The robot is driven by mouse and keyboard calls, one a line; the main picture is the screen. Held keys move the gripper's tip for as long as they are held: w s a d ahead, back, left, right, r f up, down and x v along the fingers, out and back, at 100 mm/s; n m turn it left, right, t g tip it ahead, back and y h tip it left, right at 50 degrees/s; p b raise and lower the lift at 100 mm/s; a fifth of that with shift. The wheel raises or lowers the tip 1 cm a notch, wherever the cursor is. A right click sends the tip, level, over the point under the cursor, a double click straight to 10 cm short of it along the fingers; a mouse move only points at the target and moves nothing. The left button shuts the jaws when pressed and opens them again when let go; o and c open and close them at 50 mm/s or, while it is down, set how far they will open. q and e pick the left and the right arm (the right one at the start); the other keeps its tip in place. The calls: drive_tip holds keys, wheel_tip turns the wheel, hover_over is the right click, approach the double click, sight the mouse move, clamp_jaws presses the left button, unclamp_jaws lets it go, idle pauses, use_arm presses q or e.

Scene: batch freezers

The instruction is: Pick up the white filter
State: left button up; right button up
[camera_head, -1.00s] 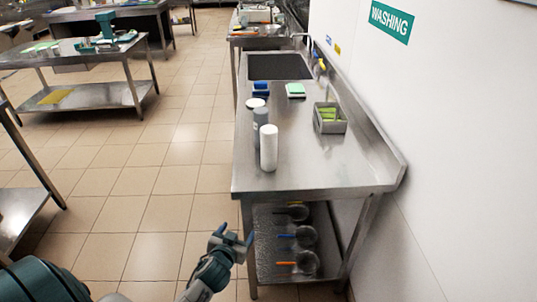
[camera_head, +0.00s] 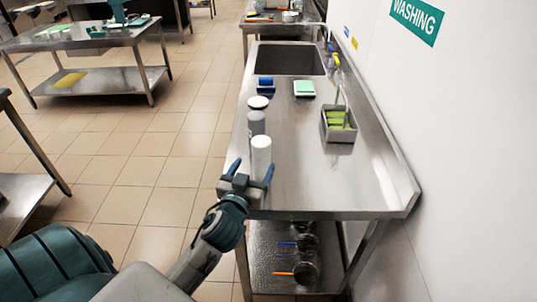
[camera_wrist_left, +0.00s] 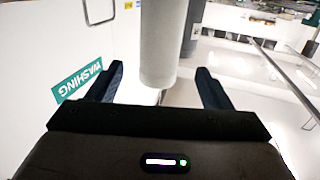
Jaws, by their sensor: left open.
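The white filter (camera_head: 261,156) is an upright white cylinder near the front left corner of the steel sink table. My left gripper (camera_head: 248,172) is open at the table's front left edge, with its blue fingers close to the filter's lower part. In the left wrist view the filter (camera_wrist_left: 160,45) stands out ahead, between the two open fingers (camera_wrist_left: 160,88). I cannot tell whether a finger touches it. My right gripper is not in view.
A grey bin (camera_head: 338,126) with green items and a green-and-white block (camera_head: 304,88) are farther right. The sink (camera_head: 291,58) is at the back.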

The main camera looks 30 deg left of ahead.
sight(257, 157)
use_arm(q)
drive_tip(key=x, duration=0.1)
drive_tip(key=p+x, duration=0.1)
drive_tip(key=x, duration=0.1)
drive_tip(key=shift+w+a+r, duration=0.1)
drive_tip(key=shift+a+r, duration=0.05)
drive_tip(key=shift+r, duration=0.1)
drive_tip(key=shift+w+a+f, duration=0.1)
drive_tip(key=shift+w, duration=0.1)
drive_tip(key=p+x, duration=0.1)
drive_tip(key=x, duration=0.1)
drive_tip(key=p+x, duration=0.1)
drive_tip(key=x, duration=0.2)
drive_tip(key=shift+d+f+p, duration=0.2)
drive_tip(key=shift+f+p, duration=0.05)
drive_tip(key=shift+p, duration=0.15)
drive_tip(key=shift+w+f, duration=0.15)
drive_tip(key=shift+w, duration=0.05)
drive_tip(key=shift+c, duration=0.8)
drive_tip(key=c, duration=1.1)
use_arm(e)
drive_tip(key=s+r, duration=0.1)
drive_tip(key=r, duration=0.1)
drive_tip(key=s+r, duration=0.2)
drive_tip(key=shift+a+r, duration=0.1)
